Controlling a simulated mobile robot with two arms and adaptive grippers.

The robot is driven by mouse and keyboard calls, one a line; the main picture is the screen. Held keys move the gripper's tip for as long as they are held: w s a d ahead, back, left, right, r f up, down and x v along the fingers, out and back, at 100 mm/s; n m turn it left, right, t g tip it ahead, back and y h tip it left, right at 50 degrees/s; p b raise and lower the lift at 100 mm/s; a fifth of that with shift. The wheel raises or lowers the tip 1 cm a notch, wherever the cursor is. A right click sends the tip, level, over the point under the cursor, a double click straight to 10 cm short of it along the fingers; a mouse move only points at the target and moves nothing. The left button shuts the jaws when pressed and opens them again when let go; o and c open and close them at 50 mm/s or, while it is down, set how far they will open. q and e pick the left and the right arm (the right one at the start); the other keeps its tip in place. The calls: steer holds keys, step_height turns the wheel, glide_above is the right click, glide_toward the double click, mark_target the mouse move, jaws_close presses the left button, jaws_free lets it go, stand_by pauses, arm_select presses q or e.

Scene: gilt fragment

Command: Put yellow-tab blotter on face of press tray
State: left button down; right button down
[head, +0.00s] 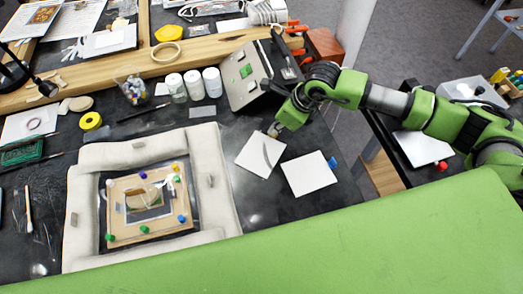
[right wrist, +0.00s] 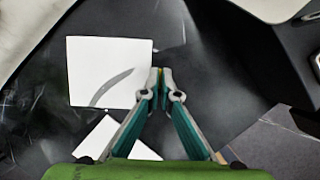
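The yellow-tab blotter (head: 260,155) is a white square sheet on the dark worktop. It also shows in the right wrist view (right wrist: 105,65), with a curved grey shadow across it. My right gripper (head: 274,130) is at its upper right edge. A dark surface (head: 385,124) at the right, which appears to be the press tray, bears a white sheet (head: 415,145) with a red tab. My left gripper is out of view.
Another white sheet (head: 309,175) with a blue tab lies close to the blotter. A pale padded frame (head: 222,180) surrounds a pinned board (head: 122,190) on the left. A grey metal box (head: 240,85) stands behind my gripper. A gap shows floor between worktop and right-hand surface.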

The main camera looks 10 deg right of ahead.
mark_target(273, 147)
stand_by(0.3)
steer(key=shift+r, duration=0.5)
step_height(273, 147, up, 2)
steer(key=shift+w+r+b, duration=0.1)
steer(key=shift+b, duration=0.35)
steer(key=s+a+r+b, duration=0.5)
steer(key=s+r, duration=0.4)
steer(key=s, duration=0.4)
steer(key=shift+s+r, duration=0.15)
steer(key=shift+r, duration=0.25)
